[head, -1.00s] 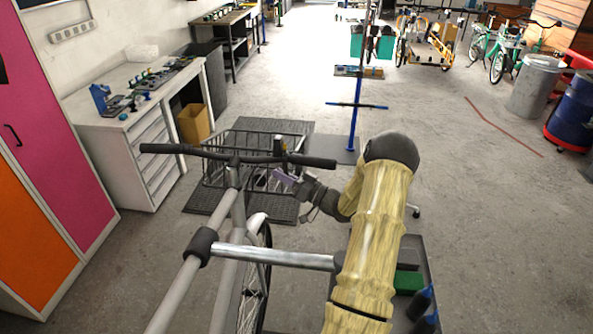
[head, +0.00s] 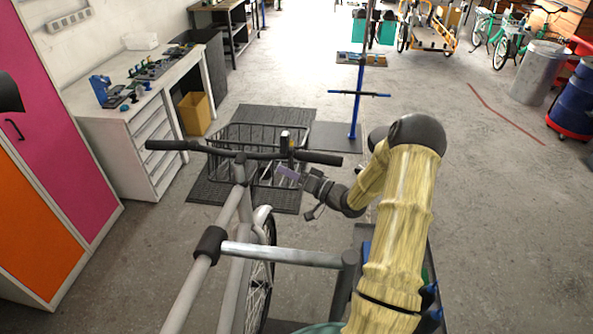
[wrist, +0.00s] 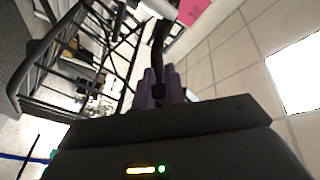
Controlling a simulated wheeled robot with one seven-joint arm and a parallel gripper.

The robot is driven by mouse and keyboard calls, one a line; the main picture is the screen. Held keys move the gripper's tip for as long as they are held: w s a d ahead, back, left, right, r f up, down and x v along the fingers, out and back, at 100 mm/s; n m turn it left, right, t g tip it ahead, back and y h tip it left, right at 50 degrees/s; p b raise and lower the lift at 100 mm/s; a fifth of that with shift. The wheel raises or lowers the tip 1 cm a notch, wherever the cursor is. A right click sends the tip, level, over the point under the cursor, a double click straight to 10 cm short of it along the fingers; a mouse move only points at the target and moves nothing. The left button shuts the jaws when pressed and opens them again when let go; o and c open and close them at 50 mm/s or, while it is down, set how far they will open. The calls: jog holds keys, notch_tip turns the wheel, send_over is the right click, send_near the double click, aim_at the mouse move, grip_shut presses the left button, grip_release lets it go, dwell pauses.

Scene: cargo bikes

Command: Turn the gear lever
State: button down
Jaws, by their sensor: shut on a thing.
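The bike's black handlebar (head: 222,152) runs across the middle of the head view, with a dark upright fitting (head: 285,142) on its right half. My gripper (head: 288,173) reaches in from the right, its purple fingers just below and behind that fitting. In the wrist view, my purple fingers (wrist: 153,84) are closed around a small dark piece, the gear lever (wrist: 160,93), close under the black bar. The fingers hide most of the lever, so its angle cannot be told.
A black wire basket (head: 240,135) sits in front of the handlebar. The bike's grey frame (head: 200,280) lies below, left of my arm. A white workbench (head: 110,117) stands at the left and a blue repair stand (head: 356,110) beyond. The floor to the right is open.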

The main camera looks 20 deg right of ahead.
jog(key=shift+s+a+f, duration=0.15)
jog(key=shift+a+f, duration=0.05)
jog(key=shift+f, duration=0.15)
jog(key=c, duration=1.5)
grip_release()
jog(key=shift+a+r, duration=0.1)
jog(key=shift+o, duration=0.2)
jog(key=shift+r, duration=0.1)
jog(key=shift+d, duration=0.2)
jog(key=b+v, duration=0.6)
jog(key=v, duration=1.1)
jog(key=shift+d, duration=0.1)
